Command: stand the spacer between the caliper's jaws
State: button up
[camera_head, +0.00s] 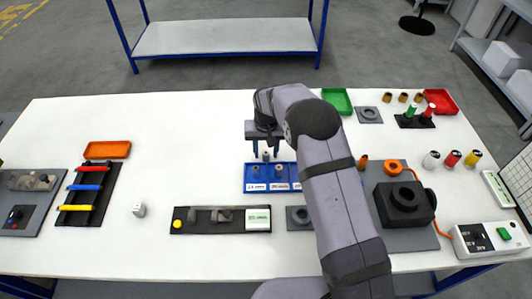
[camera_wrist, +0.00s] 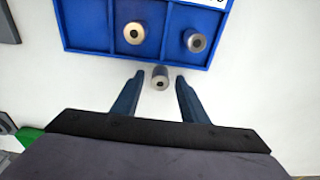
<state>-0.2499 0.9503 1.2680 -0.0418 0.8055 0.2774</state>
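A small grey metal cylinder (camera_wrist: 160,77), which looks like the spacer, stands upright just outside the blue tray; it also shows in the head view (camera_head: 266,156). My gripper (camera_wrist: 159,78) is open, with one finger on each side of this cylinder and visible gaps between; in the head view my gripper (camera_head: 266,149) is just behind the tray. The caliper (camera_head: 221,215) appears to be the dark gauge with grey jaws, a yellow knob and a green-and-white display, lying left of and nearer than the tray. How wide its jaws stand is too small to tell.
The blue tray (camera_wrist: 87,38) holds two other upright cylinders, one brass-faced (camera_wrist: 134,33) and one grey (camera_wrist: 195,40). A grey plate with a hole (camera_head: 298,217) lies right of the caliper.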

notch_tip(320, 180, up, 11)
jog(key=s+b, duration=0.1)
jog(key=b, duration=0.1)
jog(key=shift+s+b, duration=0.2)
jog(key=shift+b, duration=0.15)
jog(key=s+d+f, duration=0.1)
jog(key=s+d, duration=0.3)
jog(key=s, duration=0.6)
jog(key=s+d+f+g, duration=0.1)
jog(key=s+d, duration=0.3)
jog(key=s, duration=0.6)
jog(key=s+d+f, duration=0.1)
jog(key=s+d, duration=0.4)
jog(key=s, duration=0.5)
jog(key=shift+f, duration=0.25)
jog(key=shift+o, duration=0.5)
jog(key=shift+s+f, duration=0.1)
jog(key=shift+s, duration=0.2)
